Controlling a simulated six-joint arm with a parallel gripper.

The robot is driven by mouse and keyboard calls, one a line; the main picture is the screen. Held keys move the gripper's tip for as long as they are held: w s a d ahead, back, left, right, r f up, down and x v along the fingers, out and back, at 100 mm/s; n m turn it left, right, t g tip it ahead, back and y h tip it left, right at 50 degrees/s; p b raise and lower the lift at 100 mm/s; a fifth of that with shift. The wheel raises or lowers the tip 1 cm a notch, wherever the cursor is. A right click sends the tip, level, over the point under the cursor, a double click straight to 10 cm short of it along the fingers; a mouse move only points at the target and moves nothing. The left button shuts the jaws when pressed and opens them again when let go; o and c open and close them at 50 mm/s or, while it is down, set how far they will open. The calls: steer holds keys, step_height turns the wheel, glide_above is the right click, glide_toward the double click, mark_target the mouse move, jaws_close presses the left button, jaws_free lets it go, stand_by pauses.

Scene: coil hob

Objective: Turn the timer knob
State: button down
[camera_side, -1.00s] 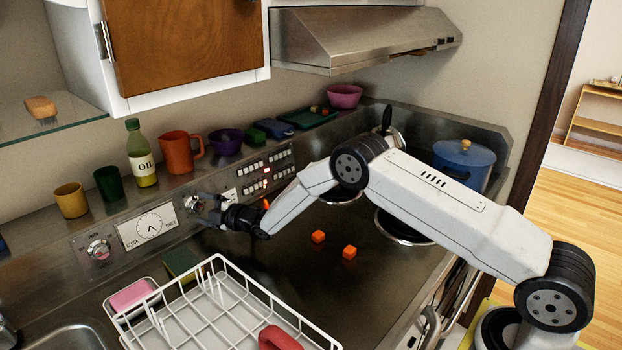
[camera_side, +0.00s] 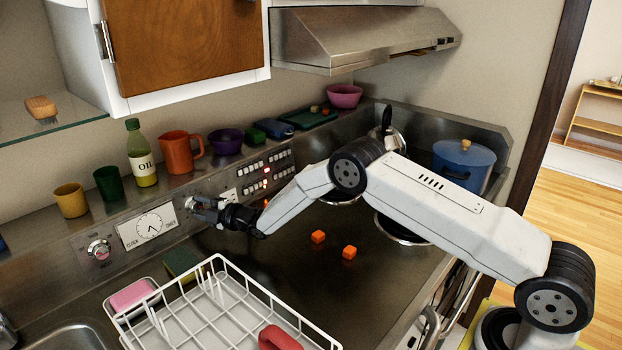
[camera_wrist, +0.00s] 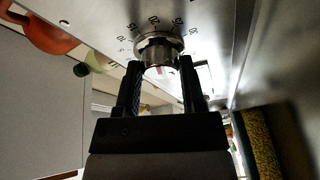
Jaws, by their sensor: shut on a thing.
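The timer knob (camera_wrist: 160,50) is a silvery round knob with a numbered dial ring around it, at the top middle of the wrist view. My gripper (camera_wrist: 160,78) has its two black fingers on either side of the knob and is shut on it. In the side view my gripper (camera_side: 206,208) reaches the back panel just right of the clock face (camera_side: 149,227). There the fingers hide most of the knob.
Another knob (camera_side: 99,250) sits left of the clock. Buttons (camera_side: 267,171) are on the panel to the right. A white dish rack (camera_side: 225,310) and a sponge (camera_side: 180,261) lie below. Two orange cubes (camera_side: 349,252) rest on the hob. Cups and an oil bottle (camera_side: 143,165) line the ledge.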

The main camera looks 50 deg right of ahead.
steer(key=shift+c, duration=1)
jaws_free()
steer(key=shift+s, duration=0.15)
steer(key=shift+v, duration=3.8)
steer(key=shift+d+m, duration=0.1)
steer(key=shift+m, duration=0.2)
